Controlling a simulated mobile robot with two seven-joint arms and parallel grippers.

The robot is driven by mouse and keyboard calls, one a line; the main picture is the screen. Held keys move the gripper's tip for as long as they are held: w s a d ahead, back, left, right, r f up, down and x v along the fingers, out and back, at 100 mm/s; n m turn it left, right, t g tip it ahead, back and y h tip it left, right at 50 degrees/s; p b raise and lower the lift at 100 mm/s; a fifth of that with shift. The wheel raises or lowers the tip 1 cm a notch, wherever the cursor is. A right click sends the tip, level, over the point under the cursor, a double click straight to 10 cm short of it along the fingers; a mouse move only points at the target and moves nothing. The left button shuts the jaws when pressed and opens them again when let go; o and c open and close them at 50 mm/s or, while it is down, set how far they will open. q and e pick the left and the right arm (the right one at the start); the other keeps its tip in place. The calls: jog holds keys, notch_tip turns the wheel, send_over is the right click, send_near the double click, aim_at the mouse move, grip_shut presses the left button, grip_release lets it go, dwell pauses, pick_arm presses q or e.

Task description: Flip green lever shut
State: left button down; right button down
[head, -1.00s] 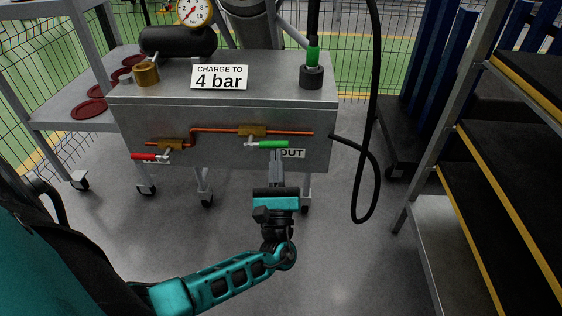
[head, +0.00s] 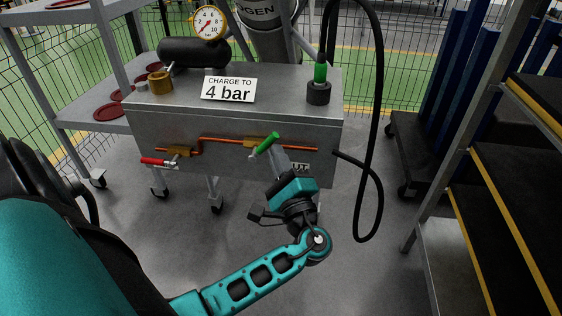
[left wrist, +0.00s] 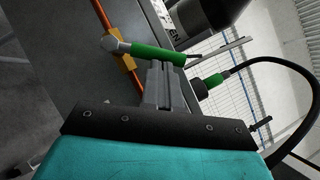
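The green lever (head: 267,143) is on the orange pipe on the front of the grey cart. In the left wrist view the green lever (left wrist: 158,53) lies across the tips of my left gripper (left wrist: 163,72). My left gripper (head: 278,153) is just below and right of the lever in the head view. Its fingers look shut together with nothing between them, and the tips appear to touch or nearly touch the lever. My right gripper is not in view.
A red lever (head: 158,162) sits on the same pipe at left. A "4 bar" sign (head: 228,90), a gauge (head: 208,22) and a green-collared hose fitting (head: 319,85) are on the cart. A black hose (head: 377,120) hangs at right. A shelf rack (head: 500,180) stands far right.

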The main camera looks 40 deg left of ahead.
aim_at(265, 145)
pick_arm(q)
jog(key=n, duration=0.1)
jog(key=r+n+g+p, duration=0.1)
jog(key=a+r+n+g+h, duration=0.1)
jog(key=n, duration=0.1)
jog(key=shift+s+r+p, duration=0.1)
jog(key=shift+s+p, duration=0.2)
jog(key=shift+p, duration=0.1)
jog(key=shift+s+a+r+n+g+h+p, duration=0.15)
jog(key=shift+a+r+n+g+h+p, duration=0.15)
jog(key=shift+n+p, duration=0.25)
jog(key=shift+s+a+r+n+g+h+p, duration=0.2)
jog(key=shift+n+g+h+p, duration=0.1)
jog(key=shift+n, duration=0.35)
jog(key=shift+a+n, duration=0.25)
jog(key=shift+n, duration=0.15)
jog(key=shift+s+p, duration=0.1)
jog(key=shift+p, duration=0.2)
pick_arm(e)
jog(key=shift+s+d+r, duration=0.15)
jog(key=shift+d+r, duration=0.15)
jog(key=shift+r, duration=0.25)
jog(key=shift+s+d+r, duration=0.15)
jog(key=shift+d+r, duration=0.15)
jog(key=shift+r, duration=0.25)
pick_arm(q)
jog(key=shift+h, duration=0.3)
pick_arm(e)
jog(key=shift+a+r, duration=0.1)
